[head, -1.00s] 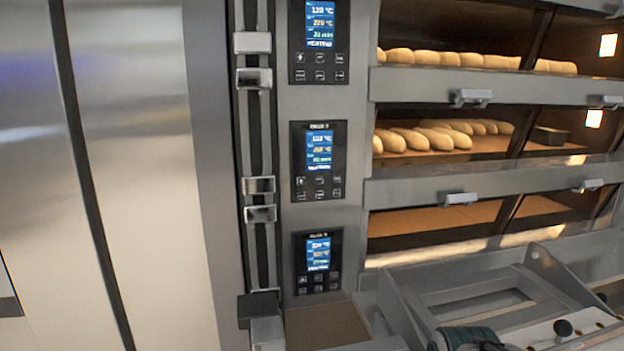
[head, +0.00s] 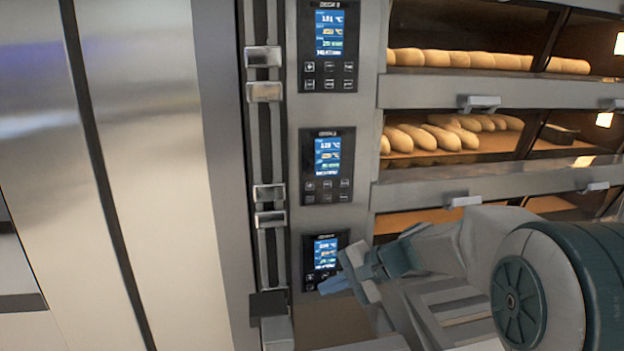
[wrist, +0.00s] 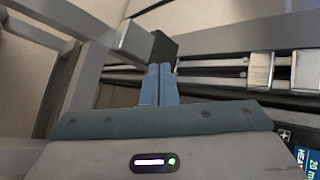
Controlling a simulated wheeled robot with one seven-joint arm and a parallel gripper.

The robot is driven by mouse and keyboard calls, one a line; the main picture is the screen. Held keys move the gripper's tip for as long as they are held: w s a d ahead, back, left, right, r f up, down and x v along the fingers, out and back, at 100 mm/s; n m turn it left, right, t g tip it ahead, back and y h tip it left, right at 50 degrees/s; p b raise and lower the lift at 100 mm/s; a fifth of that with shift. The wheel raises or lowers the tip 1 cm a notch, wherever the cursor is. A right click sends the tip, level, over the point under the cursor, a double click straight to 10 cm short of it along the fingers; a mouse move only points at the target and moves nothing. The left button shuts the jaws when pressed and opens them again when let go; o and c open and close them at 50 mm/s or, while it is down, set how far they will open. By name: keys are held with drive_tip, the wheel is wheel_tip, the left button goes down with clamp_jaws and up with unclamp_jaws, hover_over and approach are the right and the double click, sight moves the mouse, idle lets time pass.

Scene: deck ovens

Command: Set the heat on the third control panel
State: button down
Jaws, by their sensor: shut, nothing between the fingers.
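Three dark control panels with lit blue screens stand in a column on the oven front in the head view: a top panel (head: 328,82), a middle panel (head: 327,190) and a bottom panel (head: 310,278). Their small labels are hard to read. My gripper (head: 333,285) is in front of the bottom panel's lower right, covering some of its buttons; whether it touches cannot be told. Its blue fingers are together and empty in the wrist view (wrist: 158,84). A panel's corner (wrist: 306,152), with a plus button and part of a screen, shows at the lower right there.
Left of the panels runs a vertical rail with metal brackets (head: 263,57) and a dark block (head: 268,304) at its foot. Oven decks with bread loaves (head: 430,137) and protruding door handles (head: 480,102) lie to the right. Smooth steel doors (head: 150,180) fill the left.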

sight(310, 186)
drive_tip(key=w+a+r+m+t+y+p, duration=0.1)
drive_tip(key=w+r+m+t+y+p, duration=0.1)
drive_tip(key=w, duration=0.6)
drive_tip(key=w+a+r+m+t+y+p, duration=0.1)
drive_tip(key=w+r+m+t+y+p, duration=0.1)
drive_tip(key=w+r, duration=0.5)
drive_tip(key=shift+w+a+r+m+t+y, duration=0.2)
drive_tip(key=shift+w+m+t+y, duration=0.45)
drive_tip(key=shift+w+m, duration=0.65)
drive_tip(key=shift+w+a+p, duration=0.4)
drive_tip(key=shift+w+p, duration=0.45)
drive_tip(key=shift+w, duration=0.55)
drive_tip(key=shift+w+a+p, duration=0.45)
drive_tip(key=shift+w+p, duration=0.4)
drive_tip(key=shift+w, duration=0.55)
drive_tip(key=shift+w+a+p, duration=0.4)
drive_tip(key=shift+w+p, duration=0.45)
drive_tip(key=shift+w, duration=0.55)
drive_tip(key=shift+w, duration=0.15)
drive_tip(key=shift+w+a, duration=0.1)
drive_tip(key=shift+w, duration=0.15)
